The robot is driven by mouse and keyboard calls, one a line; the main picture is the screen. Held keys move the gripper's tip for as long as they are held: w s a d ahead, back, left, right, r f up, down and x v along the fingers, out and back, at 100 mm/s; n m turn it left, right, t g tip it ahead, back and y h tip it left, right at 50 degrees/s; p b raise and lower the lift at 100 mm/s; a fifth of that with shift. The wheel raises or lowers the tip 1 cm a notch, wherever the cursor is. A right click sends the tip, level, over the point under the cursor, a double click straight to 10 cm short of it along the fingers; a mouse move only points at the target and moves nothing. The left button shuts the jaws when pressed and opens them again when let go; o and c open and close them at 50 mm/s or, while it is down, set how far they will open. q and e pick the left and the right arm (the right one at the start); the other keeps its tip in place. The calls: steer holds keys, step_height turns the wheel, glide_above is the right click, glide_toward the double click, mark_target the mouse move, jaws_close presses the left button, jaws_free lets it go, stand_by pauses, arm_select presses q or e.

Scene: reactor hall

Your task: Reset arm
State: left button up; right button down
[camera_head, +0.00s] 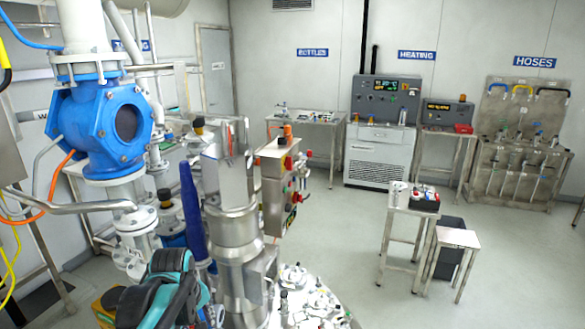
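A teal and black jointed arm part, which looks like mine, shows at the bottom left of the head view, in front of the steel reactor column (238,245). No gripper fingers can be made out on it. My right arm and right gripper do not show. I see nothing held.
A blue valve body (100,125) and pipes crowd the left. A reactor lid (305,300) with fittings is at bottom centre. Two small tables (455,238) stand at right by a dark bin (448,262). A grey heating unit (378,155) and hose rack (520,130) line the back. Open floor lies between.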

arm_select(q)
steer(key=s+d+f+m+t+b, duration=0.2)
steer(key=s+f+m+b, duration=0.1)
steer(key=s+f+m, duration=0.2)
steer(key=s+d+f+m+t+b, duration=0.2)
steer(key=s+f+m, duration=0.3)
steer(key=s, duration=0.4)
steer(key=shift+d+t+b, duration=0.3)
steer(key=shift+d+b, duration=0.3)
steer(key=shift+b, duration=0.05)
